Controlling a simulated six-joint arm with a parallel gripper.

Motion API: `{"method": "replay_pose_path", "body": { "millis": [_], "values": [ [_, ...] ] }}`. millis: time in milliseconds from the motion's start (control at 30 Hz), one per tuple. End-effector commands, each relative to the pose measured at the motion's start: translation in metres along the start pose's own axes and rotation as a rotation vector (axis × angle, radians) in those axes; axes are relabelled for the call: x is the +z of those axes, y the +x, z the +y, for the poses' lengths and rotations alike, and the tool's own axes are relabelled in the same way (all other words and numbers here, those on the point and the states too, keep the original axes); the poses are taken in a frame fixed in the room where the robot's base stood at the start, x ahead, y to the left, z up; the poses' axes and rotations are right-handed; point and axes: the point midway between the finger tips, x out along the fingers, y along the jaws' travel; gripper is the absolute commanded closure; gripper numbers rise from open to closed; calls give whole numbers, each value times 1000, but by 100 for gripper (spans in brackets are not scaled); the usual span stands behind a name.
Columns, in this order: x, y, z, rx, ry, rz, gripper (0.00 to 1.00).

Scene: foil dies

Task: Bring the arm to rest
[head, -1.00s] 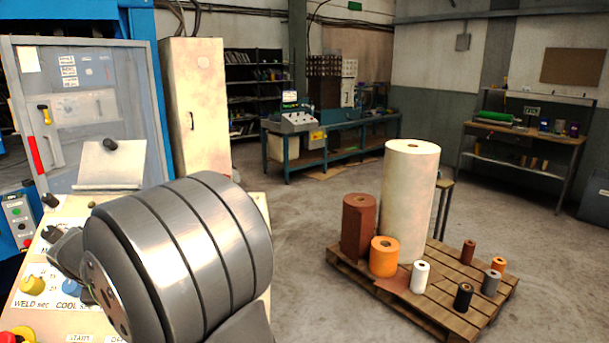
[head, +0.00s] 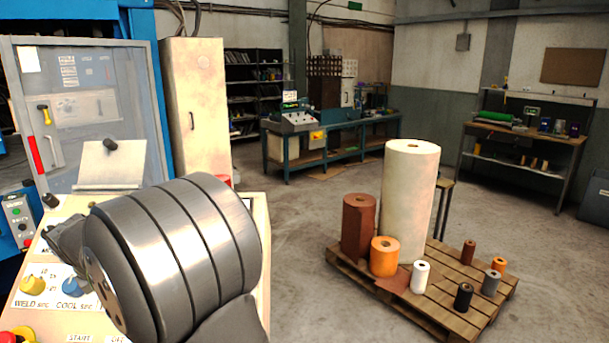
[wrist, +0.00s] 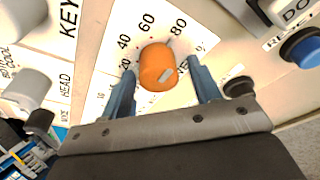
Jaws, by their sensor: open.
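My gripper (wrist: 163,75) is open in the wrist view, with one blue-grey finger to each side of an orange knob (wrist: 157,66). A gap shows between the knob and each finger, and I cannot tell how far the tips are from the panel. The knob sits on a white dial (wrist: 124,22) marked with numbers such as 40, 60 and 80.
The wrist view shows a blue button (wrist: 302,48) at right and grey knobs (wrist: 26,88) at left. In the head view, the control panel (head: 258,225) carries a yellow knob (head: 36,287). A pallet (head: 440,325) with several rolls stands right, with open floor around it.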

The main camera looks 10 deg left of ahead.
Motion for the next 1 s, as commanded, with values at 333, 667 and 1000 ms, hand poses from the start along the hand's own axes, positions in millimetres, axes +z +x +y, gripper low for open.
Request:
{"method": "replay_pose_path", "body": {
  "millis": [333,667,1000],
  "values": [
    [0,0,-1,-49,-237,0,43],
    [0,0,-1,-62,-304,0,43],
    [0,0,-1,-62,-302,0,8]
  ]
}}
